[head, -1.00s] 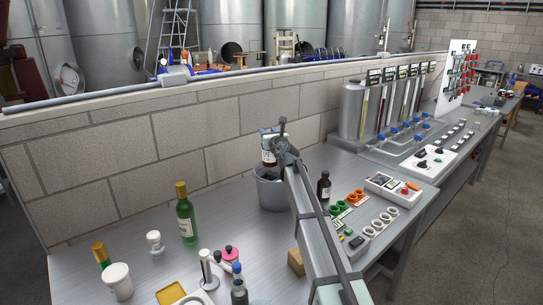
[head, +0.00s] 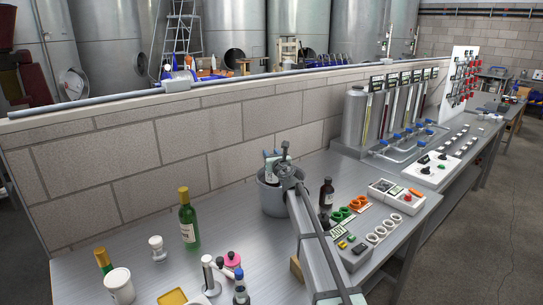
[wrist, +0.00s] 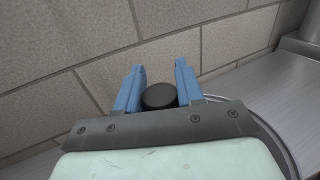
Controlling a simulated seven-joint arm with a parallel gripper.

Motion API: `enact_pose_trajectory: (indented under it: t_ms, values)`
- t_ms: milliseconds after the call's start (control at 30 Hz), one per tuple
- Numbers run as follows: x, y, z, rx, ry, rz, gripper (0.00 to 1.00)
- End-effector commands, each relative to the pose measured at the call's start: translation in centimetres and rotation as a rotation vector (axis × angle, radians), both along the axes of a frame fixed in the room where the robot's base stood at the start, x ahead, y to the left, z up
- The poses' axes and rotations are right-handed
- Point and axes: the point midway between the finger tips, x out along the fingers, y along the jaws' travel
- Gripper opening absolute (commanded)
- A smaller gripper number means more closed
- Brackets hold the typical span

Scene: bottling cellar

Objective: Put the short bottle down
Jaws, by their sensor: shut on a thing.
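My gripper (head: 271,158) is at the mouth of a grey bucket (head: 272,200) by the block wall. In the wrist view its two blue fingers (wrist: 158,90) are shut on the short bottle, whose round black cap (wrist: 159,96) shows between them. The bottle's body is hidden in the wrist view. In the head view the bucket and my gripper hide most or all of it, so I cannot tell whether it touches the bucket's floor. The bucket's rim (wrist: 268,130) curves behind my gripper in the wrist view.
A dark bottle (head: 326,193) stands right of the bucket, near orange and green rings (head: 348,212). A green wine bottle (head: 188,220) stands to the left. White tubs and small items crowd the front left. The bench between wine bottle and bucket is clear.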

Motion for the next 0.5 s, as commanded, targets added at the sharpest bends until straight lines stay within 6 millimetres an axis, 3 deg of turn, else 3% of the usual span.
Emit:
enact_pose_trajectory:
  t_ms: [433, 467, 500]
  values:
    - [0.00, -0.01, -0.72, 0.000, -0.001, 0.000, 0.00]
    - [0.00, 0.00, -0.77, 0.000, 0.000, 0.000, 0.39]
    - [0.00, 0.00, -0.75, 0.000, 0.000, 0.000, 0.43]
